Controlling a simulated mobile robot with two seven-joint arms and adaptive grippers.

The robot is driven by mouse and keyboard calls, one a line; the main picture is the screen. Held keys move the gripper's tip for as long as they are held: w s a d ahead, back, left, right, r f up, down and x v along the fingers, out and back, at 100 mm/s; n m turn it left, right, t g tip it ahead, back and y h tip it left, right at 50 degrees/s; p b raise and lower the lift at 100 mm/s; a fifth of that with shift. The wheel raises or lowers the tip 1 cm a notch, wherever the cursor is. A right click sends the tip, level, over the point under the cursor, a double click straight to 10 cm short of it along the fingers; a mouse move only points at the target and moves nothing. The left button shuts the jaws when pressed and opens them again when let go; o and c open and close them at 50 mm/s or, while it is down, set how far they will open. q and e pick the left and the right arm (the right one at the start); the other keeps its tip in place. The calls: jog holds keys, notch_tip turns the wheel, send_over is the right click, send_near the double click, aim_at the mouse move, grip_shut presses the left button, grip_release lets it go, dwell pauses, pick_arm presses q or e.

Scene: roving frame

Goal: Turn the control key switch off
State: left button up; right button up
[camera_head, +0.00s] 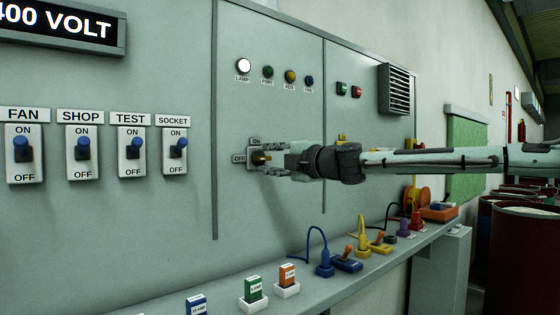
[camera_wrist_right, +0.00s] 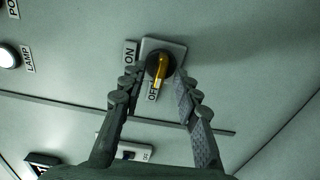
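The control key switch (camera_wrist_right: 160,65) is a round dark knob with a yellow bar, on a grey square plate. In the right wrist view, the bar points down the picture, toward the OFF label (camera_wrist_right: 153,91); the ON label (camera_wrist_right: 130,53) is to the left. In the head view, the switch (camera_head: 260,158) is partly hidden by my fingers, with ON above and OFF at left. My right gripper (camera_wrist_right: 157,82) is open, one finger on each side of the knob, with visible gaps. It also shows in the head view (camera_head: 272,159), reaching in from the right. My left gripper is not in view.
A row of blue toggle switches (camera_head: 83,148) is on the panel at left. A lit white lamp (camera_head: 244,66) and coloured lights are above the key switch. Below, a ledge (camera_head: 225,300) carries fuses, plugs and cables. Dark red barrels (camera_head: 520,250) stand at right.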

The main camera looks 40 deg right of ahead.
jog(key=s, duration=1.1)
jog(key=shift+s+d, duration=0.4)
jog(key=shift+d, duration=0.05)
